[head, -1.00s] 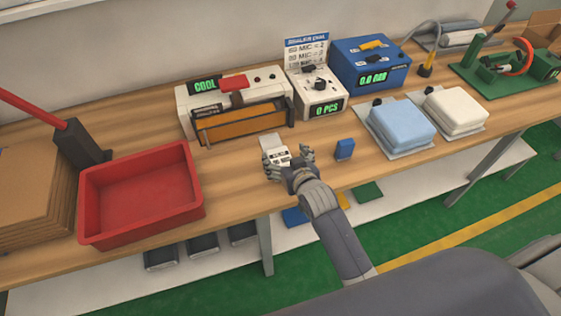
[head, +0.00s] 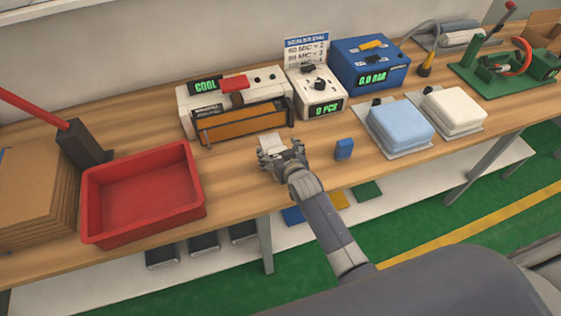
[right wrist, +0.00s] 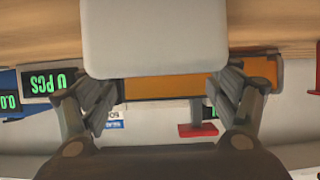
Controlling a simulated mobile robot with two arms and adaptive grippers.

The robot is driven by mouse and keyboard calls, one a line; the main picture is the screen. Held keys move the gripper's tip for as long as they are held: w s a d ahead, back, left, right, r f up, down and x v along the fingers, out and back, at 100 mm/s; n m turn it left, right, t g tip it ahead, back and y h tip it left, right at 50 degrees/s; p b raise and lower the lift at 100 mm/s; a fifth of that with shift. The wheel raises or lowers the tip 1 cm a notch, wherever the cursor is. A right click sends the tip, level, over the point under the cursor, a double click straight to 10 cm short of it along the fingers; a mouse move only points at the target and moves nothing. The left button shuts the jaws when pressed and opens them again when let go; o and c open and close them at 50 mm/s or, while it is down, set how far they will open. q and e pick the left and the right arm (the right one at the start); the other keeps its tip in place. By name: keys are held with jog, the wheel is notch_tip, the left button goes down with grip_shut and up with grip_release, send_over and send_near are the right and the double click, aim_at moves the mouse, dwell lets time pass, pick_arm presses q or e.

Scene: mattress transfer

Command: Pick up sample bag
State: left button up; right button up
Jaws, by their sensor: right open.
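The sample bag, a small pale flat packet (head: 270,142), is on the wooden table in front of the sealer. My right gripper (head: 281,154) is at its near side in the head view, with its fingers open and partly hiding it. In the right wrist view a pale grey flat packet (right wrist: 155,40), which looks like the bag, fills the top middle. The open fingers of my right gripper (right wrist: 160,95) stand to the left and right of its edge. I cannot tell whether they touch it. My left gripper is not in view.
A white sealer (head: 240,122) with an orange front stands just behind the bag. A red tray (head: 143,195) is to the left. A small blue block (head: 344,149) lies close on the right, then a blue folded stack (head: 400,127) and a white one (head: 453,110).

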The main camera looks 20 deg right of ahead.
jog(key=c, duration=1.2)
jog(key=shift+r, duration=0.25)
